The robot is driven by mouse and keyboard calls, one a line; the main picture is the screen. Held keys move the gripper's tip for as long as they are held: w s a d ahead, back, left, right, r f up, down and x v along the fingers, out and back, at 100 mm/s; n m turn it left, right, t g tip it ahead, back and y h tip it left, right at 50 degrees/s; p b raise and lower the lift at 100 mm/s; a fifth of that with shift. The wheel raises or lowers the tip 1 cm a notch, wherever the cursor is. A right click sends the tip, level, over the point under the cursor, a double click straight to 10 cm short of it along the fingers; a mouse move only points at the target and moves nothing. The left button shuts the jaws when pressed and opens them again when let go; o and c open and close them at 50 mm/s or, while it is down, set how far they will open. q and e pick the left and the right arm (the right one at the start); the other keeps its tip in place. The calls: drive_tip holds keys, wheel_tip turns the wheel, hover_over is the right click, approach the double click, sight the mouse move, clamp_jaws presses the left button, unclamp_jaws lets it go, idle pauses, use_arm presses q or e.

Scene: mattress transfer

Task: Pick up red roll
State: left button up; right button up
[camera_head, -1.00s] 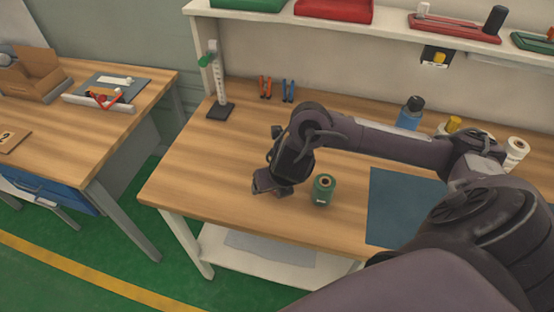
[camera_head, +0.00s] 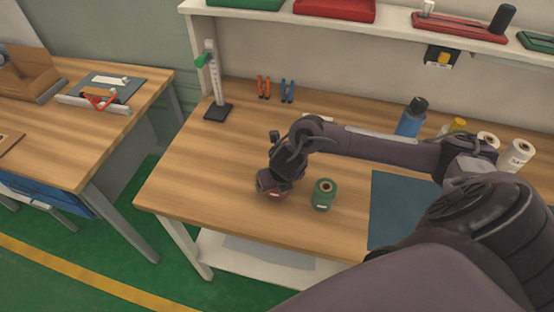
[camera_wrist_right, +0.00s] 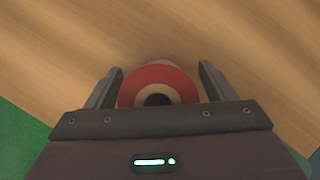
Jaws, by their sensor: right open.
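The red roll (camera_wrist_right: 158,76) stands on the wooden bench with its end and dark core hole facing the right wrist camera. My right gripper (camera_wrist_right: 160,70) is open, with one finger on each side of the roll; a small gap shows at the right finger. The gripper's palm edge covers the near part of the roll. In the head view my right gripper (camera_head: 270,192) points down at the bench's front left, and only a bit of the red roll (camera_head: 276,195) shows under it. My left gripper is not in view.
A green roll (camera_head: 324,194) stands just right of my right gripper. A dark blue mat (camera_head: 396,205) lies further right. A blue bottle (camera_head: 411,118) and white rolls (camera_head: 517,156) stand at the back right.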

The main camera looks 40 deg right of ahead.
drive_tip(key=c, duration=1.2)
drive_tip(key=shift+c, duration=0.2)
drive_tip(key=shift+r, duration=0.1)
